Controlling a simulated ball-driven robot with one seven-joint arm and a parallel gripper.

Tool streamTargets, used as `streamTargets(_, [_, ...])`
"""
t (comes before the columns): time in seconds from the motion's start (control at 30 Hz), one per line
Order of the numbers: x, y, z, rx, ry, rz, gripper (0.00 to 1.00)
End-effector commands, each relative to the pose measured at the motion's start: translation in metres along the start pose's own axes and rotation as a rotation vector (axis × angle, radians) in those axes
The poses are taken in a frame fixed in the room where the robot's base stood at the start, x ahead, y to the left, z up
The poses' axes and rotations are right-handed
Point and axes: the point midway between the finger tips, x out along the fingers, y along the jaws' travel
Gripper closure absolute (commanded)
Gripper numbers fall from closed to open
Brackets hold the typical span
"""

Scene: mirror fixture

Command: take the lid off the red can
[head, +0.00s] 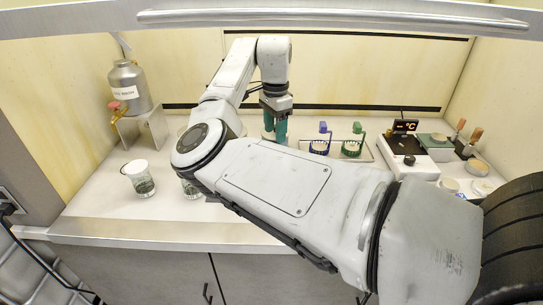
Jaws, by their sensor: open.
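I cannot make out a red can or its lid in the head view. My arm crosses the middle of the picture and may hide it. My gripper (275,128) points down at the back of the counter, with its two teal fingers apart. What lies between or directly below the fingers is too small to tell. My gripper is apart from both.
A metal canister (128,85) with a red tap sits on a stand at the left. A heater-like device (405,157) with a °C display (405,126) stands right. A rail (330,18) crosses above.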

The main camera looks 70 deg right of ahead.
Motion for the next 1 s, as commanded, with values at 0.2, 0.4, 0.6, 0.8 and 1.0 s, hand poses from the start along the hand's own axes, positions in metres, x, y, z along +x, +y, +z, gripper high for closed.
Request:
streamTargets(0.2, [0.015,0.001,0.001,-0.001,-0.001,0.001,0.45])
streamTargets(0.4, [0.041,0.004,0.006,-0.001,-0.002,0.003,0.45])
streamTargets(0.6, [0.062,0.003,0.006,-0.001,-0.001,0.002,0.45])
streamTargets(0.8, [0.064,0.003,0.005,-0.001,-0.001,0.0,0.45])
streamTargets(1.0, [0.064,0.003,0.005,-0.001,-0.001,0.0,0.61])
